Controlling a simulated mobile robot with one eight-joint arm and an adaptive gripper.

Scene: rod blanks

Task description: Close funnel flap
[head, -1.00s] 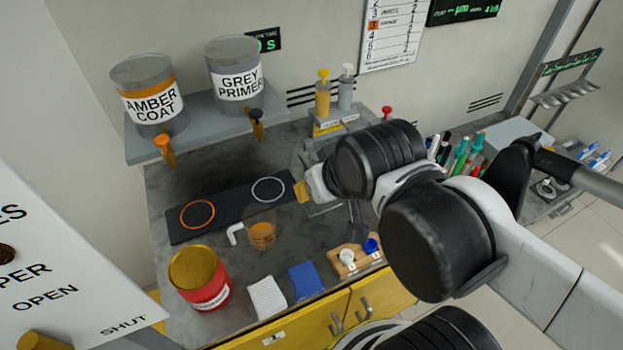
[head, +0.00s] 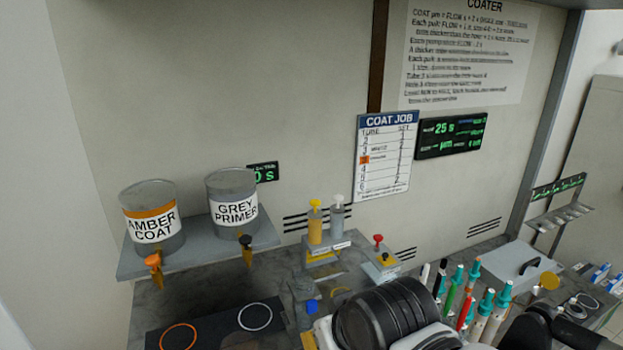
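I cannot make out a funnel flap for certain in the head view. A small grey fixture (head: 302,289) with a blue part (head: 311,307) stands on the bench, just left of my arm; I cannot tell whether it is the funnel or how any flap on it stands. My black and white arm fills the bottom middle and covers the bench there. My gripper's fingers do not show.
The amber coat can (head: 152,225) and grey primer can (head: 233,205) stand on a shelf (head: 200,254) at left. A dark mat (head: 215,324) with two rings lies below. Pump bottles (head: 315,224), a red-knobbed box (head: 382,262) and several pens (head: 470,290) stand near my arm.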

